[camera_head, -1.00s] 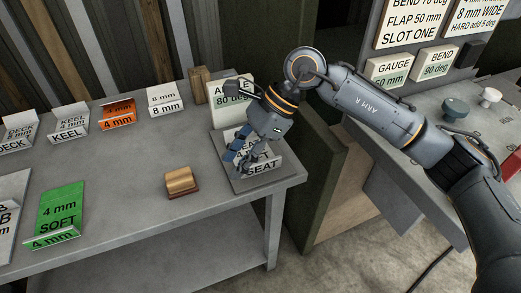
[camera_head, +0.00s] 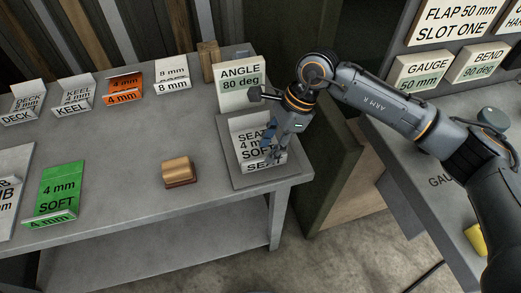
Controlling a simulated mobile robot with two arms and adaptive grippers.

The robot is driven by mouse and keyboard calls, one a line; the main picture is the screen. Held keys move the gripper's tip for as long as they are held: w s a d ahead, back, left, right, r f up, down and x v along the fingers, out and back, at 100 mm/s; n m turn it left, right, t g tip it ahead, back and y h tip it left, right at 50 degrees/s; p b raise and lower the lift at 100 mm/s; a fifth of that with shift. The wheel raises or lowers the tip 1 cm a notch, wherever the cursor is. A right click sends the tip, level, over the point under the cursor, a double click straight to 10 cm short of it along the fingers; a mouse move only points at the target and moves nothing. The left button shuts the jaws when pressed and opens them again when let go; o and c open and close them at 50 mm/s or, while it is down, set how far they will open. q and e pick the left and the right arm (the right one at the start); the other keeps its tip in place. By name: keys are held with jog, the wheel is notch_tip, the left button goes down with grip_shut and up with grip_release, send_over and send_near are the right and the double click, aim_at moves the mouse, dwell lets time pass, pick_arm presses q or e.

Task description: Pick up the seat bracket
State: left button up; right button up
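The seat bracket (camera_head: 250,143) is a bent white plate with black lettering "SEAT 4 mm SOFT" and a front flap reading "SEAT". It sits on a square grey tray (camera_head: 238,178) at the right end of the table. My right gripper (camera_head: 270,152) points down at the bracket's right side, its bluish fingers overlapping the bracket in the picture. The gripper hides part of the lettering and the bracket's right edge. Whether the fingers touch the bracket, and how far apart they are, I cannot tell. My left gripper is not in view.
A white "ANGLE 80 deg" sign (camera_head: 239,86) stands just behind the tray. A wooden-topped block (camera_head: 178,171) lies left of it. A green "4 mm SOFT" plate (camera_head: 60,190) and an orange bracket (camera_head: 123,88) stand farther left. The table (camera_head: 120,150) is clear between them.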

aim_at(264, 158)
jog(key=p+x, duration=0.1)
jog(key=x, duration=0.2)
jog(key=shift+f+p, duration=0.3)
jog(key=shift+f, duration=0.05)
jog(key=shift+a+f, duration=0.1)
jog(key=shift+f, duration=0.5)
jog(key=shift+a, duration=0.1)
grip_shut()
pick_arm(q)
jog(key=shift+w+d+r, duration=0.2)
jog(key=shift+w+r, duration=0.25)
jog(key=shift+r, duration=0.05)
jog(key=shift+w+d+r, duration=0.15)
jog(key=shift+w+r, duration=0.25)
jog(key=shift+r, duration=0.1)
pick_arm(e)
jog(key=shift+r, duration=0.1)
